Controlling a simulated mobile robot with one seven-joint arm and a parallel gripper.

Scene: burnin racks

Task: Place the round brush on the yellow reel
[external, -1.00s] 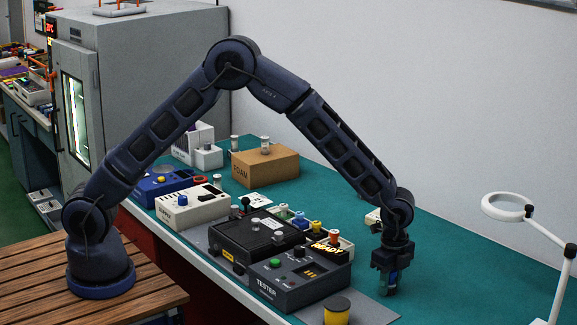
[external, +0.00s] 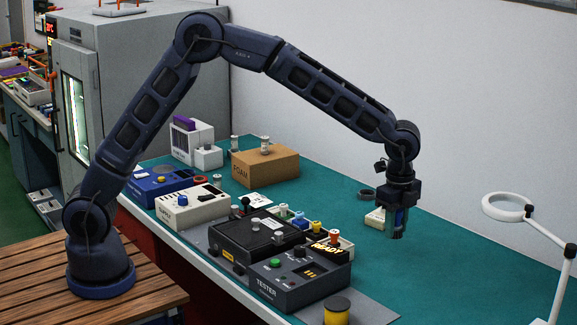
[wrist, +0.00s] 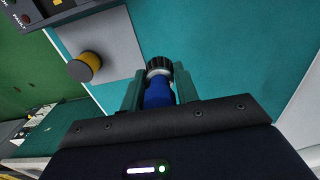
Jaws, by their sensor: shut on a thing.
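The yellow reel (external: 336,314) has a dark top and stands upright on the grey mat at the front edge of the bench. It also shows in the wrist view (wrist: 90,68), left of my gripper. My gripper (wrist: 157,95) is shut on the round brush (wrist: 157,90), which has a blue body, a silver band and a dark ribbed end. In the external view my gripper (external: 397,222) holds the brush (external: 399,217) above the teal bench, behind and to the right of the reel. The fingers hide part of the brush.
A dark tester box (external: 300,284) stands just behind and left of the reel. A tray of coloured-topped parts (external: 338,248) lies behind it. A white ring lamp (external: 507,207) stands at the right. The grey mat (external: 372,312) is bare right of the reel.

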